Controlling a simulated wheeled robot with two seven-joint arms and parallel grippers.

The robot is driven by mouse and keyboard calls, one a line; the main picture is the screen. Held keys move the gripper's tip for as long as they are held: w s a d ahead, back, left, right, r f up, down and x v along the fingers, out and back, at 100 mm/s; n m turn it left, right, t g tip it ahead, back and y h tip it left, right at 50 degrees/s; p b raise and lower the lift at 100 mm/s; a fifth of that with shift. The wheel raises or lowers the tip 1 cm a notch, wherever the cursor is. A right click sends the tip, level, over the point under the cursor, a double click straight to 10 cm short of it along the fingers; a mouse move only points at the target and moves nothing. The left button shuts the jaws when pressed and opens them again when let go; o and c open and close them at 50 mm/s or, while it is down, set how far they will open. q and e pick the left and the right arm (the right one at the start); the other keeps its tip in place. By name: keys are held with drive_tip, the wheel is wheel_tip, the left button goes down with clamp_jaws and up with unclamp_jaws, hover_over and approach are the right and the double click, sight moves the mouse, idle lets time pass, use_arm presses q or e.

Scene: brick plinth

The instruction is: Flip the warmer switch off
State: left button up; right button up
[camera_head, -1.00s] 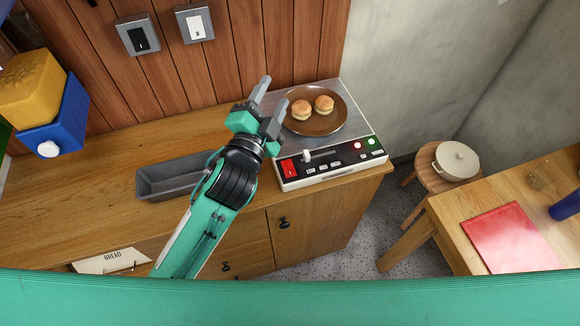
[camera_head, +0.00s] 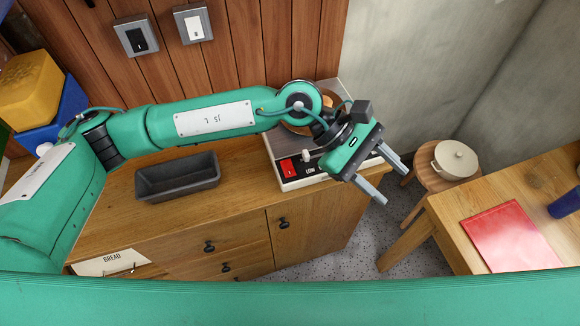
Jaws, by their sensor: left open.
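The warmer (camera_head: 275,142) stands at the right end of the wooden counter, with a pale top and a dark front panel. Its red switch (camera_head: 288,166) shows at the left of the panel, beside a white lever knob (camera_head: 306,155). I cannot tell the switch's position for sure. My left gripper (camera_head: 388,179) is open and empty, in front of the warmer's right end, with its fingers pointing down and right. My left arm hides the right part of the panel, its lights, and most of the brown plate (camera_head: 298,128) and buns. My right gripper is not in view.
A grey loaf tin (camera_head: 178,178) lies on the counter, left of the warmer. Two wall switches (camera_head: 136,37) (camera_head: 193,24) are on the wood panelling. A stool with a white pot (camera_head: 454,160) and a table with a red board (camera_head: 510,238) are at right.

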use_arm(q)
drive_tip(key=w+a+f+m+t+y, duration=0.3)
drive_tip(key=w+a+f+y, duration=0.2)
drive_tip(key=a, duration=0.1)
drive_tip(key=m+t+y, duration=0.1)
drive_tip(key=t+y, duration=0.2)
drive_tip(key=y, duration=0.2)
approach(290, 174)
wheel_tip(290, 174, down, 6)
drive_tip(key=p, duration=0.4)
drive_tip(key=shift+s+d+p, duration=0.1)
drive_tip(key=shift+d+p, duration=0.05)
drive_tip(key=shift+p, duration=0.15)
drive_tip(key=shift+f, duration=0.7)
